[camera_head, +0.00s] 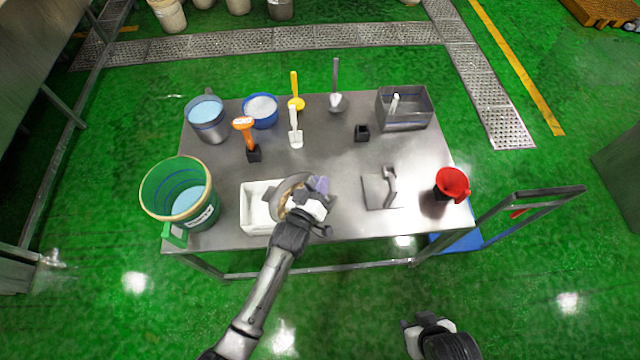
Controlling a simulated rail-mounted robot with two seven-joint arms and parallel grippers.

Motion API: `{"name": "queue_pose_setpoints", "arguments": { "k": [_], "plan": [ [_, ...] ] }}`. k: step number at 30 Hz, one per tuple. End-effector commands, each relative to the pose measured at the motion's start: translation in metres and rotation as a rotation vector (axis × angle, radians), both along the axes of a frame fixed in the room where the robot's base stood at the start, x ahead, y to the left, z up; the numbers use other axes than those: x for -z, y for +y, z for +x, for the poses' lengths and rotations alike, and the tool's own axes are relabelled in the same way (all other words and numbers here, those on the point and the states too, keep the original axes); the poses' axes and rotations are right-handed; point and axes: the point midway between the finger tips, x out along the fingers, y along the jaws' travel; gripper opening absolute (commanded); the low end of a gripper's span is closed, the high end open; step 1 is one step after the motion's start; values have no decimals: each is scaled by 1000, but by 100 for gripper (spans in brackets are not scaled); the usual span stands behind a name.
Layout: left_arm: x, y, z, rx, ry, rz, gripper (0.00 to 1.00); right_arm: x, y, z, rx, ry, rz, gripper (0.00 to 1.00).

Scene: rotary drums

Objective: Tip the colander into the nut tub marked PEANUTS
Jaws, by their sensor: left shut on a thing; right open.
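My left gripper (312,203) is shut on a round, tan-rimmed bowl, likely the colander (284,190). It is tilted over the right part of a white rectangular tub (250,213) at the table's front. The gripper hides much of the bowl, and its contents cannot be made out. A small purple piece (321,184) shows beside the gripper. A green tub (150,200) with pale blue inside stands at the front left; its white label (201,217) is too small to read. No PEANUTS marking is legible. My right gripper (409,324) is open and empty, off the table's front.
On the steel table (330,155) stand a grey pot (207,130), a blue bowl (262,111), a steel bin (405,120), an orange-handled tool (246,132), several scoops, a grey stand (378,192) and a red funnel-like cup (452,183). The table's middle is mostly clear.

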Motion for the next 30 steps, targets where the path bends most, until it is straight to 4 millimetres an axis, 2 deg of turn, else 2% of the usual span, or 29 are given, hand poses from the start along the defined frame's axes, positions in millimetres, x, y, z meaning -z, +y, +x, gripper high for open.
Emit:
{"name": "queue_pose_setpoints", "arguments": {
  "k": [30],
  "plan": [
    [-15,21,10,1,50,-129,0,-4,1,0,2,0,3,49]
  ]
}}
